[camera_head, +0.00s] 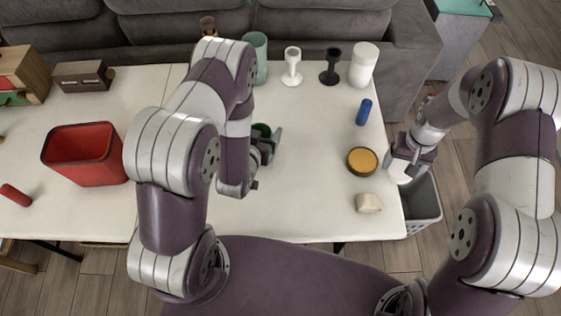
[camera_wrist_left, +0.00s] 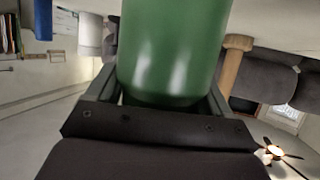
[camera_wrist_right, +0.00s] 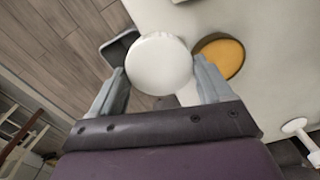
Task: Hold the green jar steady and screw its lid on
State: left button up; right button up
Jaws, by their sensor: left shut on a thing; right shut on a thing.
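The green jar (camera_head: 262,130) is on the white table, mostly hidden behind my left arm. In the left wrist view the jar (camera_wrist_left: 175,50) sits between my left fingers. My left gripper (camera_head: 266,146) is shut on it. My right gripper (camera_head: 413,155) is shut on a round white piece (camera_wrist_right: 159,62), which looks like a lid. It shows partly in the head view (camera_head: 400,171), held near the table's right edge, well apart from the jar. A yellow disc with a dark rim (camera_head: 362,160) lies on the table left of my right gripper.
A grey bin (camera_head: 424,205) stands beside the table's right edge. A blue cylinder (camera_head: 364,112) and a pale block (camera_head: 368,203) are near that edge. A red bin (camera_head: 82,153) is at left. Cups and goblets line the back. The table's middle between jar and disc is clear.

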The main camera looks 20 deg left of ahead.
pick_arm(q)
jog(key=s+d+r+m+g+h, duration=0.1)
jog(key=s+d+r+m+h, duration=0.2)
jog(key=d, duration=0.5)
jog(key=s+d+r+m+h, duration=0.2)
jog(key=d+r, duration=0.4)
jog(key=d, duration=0.3)
jog(key=shift+s+m+g+h, duration=0.4)
jog(key=shift+s+h, duration=0.4)
jog(key=shift+s, duration=0.05)
jog(key=w+a+f, duration=0.6)
jog(key=a+f, duration=0.1)
jog(key=a, duration=0.2)
jog(key=shift+w+a, duration=0.25)
jog(key=shift+a, duration=0.1)
jog(key=shift+f, duration=0.1)
jog(key=shift+f, duration=1.95)
